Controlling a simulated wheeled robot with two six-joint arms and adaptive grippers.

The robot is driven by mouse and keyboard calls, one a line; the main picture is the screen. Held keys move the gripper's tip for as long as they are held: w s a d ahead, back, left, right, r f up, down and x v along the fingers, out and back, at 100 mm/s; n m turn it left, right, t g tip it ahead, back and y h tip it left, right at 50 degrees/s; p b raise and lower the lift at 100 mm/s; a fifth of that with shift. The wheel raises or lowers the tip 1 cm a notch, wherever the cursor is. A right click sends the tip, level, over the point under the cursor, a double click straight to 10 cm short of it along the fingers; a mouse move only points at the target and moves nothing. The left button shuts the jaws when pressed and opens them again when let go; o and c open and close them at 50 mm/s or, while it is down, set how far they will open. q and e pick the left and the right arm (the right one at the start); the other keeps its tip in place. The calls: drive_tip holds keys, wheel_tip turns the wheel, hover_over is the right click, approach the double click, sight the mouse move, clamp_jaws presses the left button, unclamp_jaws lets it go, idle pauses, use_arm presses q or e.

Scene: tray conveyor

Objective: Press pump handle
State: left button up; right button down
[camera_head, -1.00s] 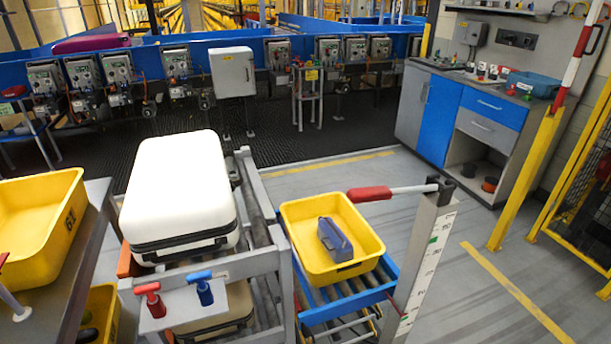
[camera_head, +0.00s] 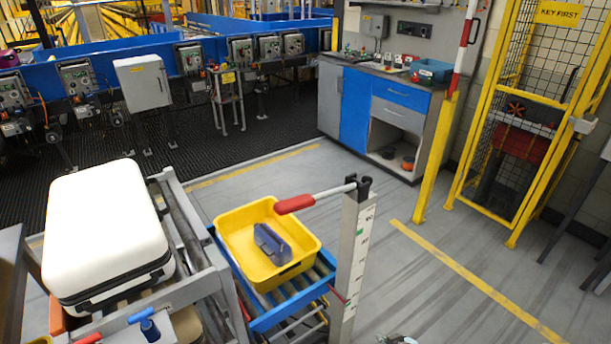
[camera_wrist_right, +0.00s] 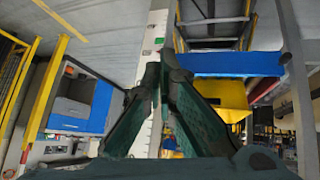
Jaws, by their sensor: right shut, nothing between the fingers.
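The pump handle (camera_head: 295,204) is a lever with a red grip on a light metal rod. It sticks out to the left from the top of an upright grey post (camera_head: 352,255) with a white scale, and is slightly tilted. My right gripper (camera_wrist_right: 160,75) is shut and empty in the right wrist view. The scaled post (camera_wrist_right: 150,60) shows behind its fingers, and I see no contact with the handle. In the head view only a small part of what looks like my right gripper shows at the bottom edge, below the post. My left gripper is not in view.
A yellow tray (camera_head: 228,225) holding a blue-grey object (camera_head: 271,243) sits on a small blue-framed roller conveyor beside the post. A white suitcase (camera_head: 105,225) lies on a rack at left. A yellow fence (camera_head: 487,110) stands at right. The floor right of the post is clear.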

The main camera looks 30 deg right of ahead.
drive_tip(key=w+r+t+p, duration=0.1)
drive_tip(key=w+r, duration=0.3)
drive_tip(key=r, duration=0.3)
drive_tip(key=w+d+r+t+p, duration=0.1)
drive_tip(key=w+r+t, duration=0.15)
drive_tip(key=r, duration=0.45)
drive_tip(key=w+r+t+p, duration=0.1)
drive_tip(key=w+r+p, duration=0.1)
drive_tip(key=w+r, duration=0.4)
use_arm(q)
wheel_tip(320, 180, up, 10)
drive_tip(key=p, duration=0.4)
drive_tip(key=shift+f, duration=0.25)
use_arm(e)
drive_tip(key=w+a+r+t+y, duration=0.1)
drive_tip(key=a+r, duration=0.2)
drive_tip(key=r, duration=0.6)
drive_tip(key=w+a+r+n+t+y, duration=0.1)
drive_tip(key=a+r+y, duration=0.1)
drive_tip(key=r, duration=0.7)
drive_tip(key=w+a+r+t+y, duration=0.1)
drive_tip(key=a+r, duration=0.4)
drive_tip(key=r, duration=0.4)
drive_tip(key=shift+n+y, duration=0.4)
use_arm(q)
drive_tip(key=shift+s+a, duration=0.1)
use_arm(e)
drive_tip(key=shift+w, duration=0.1)
